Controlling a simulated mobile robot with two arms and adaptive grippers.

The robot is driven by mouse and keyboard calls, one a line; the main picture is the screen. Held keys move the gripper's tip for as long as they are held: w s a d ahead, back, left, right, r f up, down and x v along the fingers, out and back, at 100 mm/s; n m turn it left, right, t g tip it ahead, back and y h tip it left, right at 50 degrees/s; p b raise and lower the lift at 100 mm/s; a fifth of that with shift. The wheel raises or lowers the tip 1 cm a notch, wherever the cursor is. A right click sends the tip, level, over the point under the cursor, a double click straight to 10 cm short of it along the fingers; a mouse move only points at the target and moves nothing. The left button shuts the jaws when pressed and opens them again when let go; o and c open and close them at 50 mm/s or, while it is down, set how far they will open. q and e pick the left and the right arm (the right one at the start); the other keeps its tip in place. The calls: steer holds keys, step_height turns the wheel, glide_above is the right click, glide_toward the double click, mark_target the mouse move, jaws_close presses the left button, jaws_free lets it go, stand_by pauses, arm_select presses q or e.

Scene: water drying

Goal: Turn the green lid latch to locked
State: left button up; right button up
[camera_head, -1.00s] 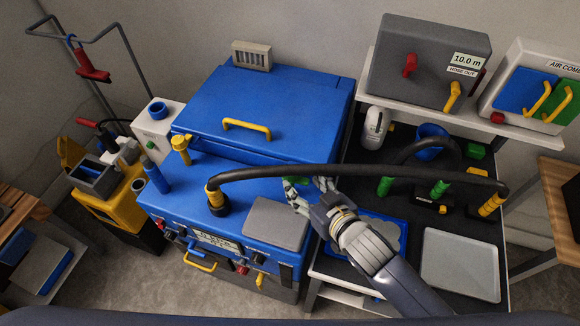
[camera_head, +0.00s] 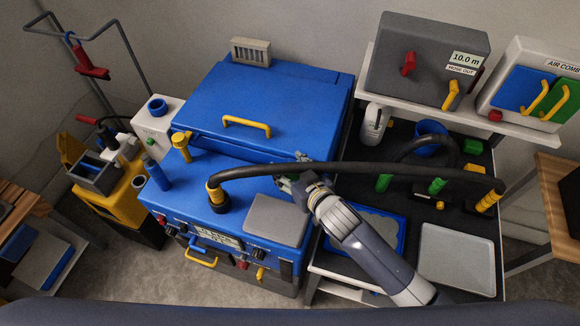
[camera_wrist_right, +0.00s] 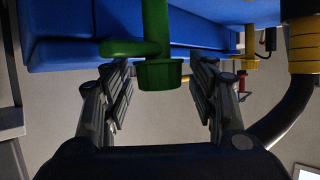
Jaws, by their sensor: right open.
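The blue machine with its closed blue lid (camera_head: 262,95) and yellow lid handle (camera_head: 247,126) fills the middle of the head view. In the right wrist view the green latch (camera_wrist_right: 155,45) shows as a shaft with a round knob and an arm reaching left. My right gripper (camera_wrist_right: 160,75) is open, with one finger on each side of the green knob; I see no clear contact. In the head view my right gripper (camera_head: 292,180) is at the lid's front right corner and mostly hides the latch. My left gripper is not in view.
A thick black hose (camera_head: 350,168) arches over my right wrist from the machine top to the right. A grey pad (camera_head: 275,220) lies just left of the wrist. A grey tray (camera_head: 456,262) is on the dark bench to the right.

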steer(key=c, duration=1.1)
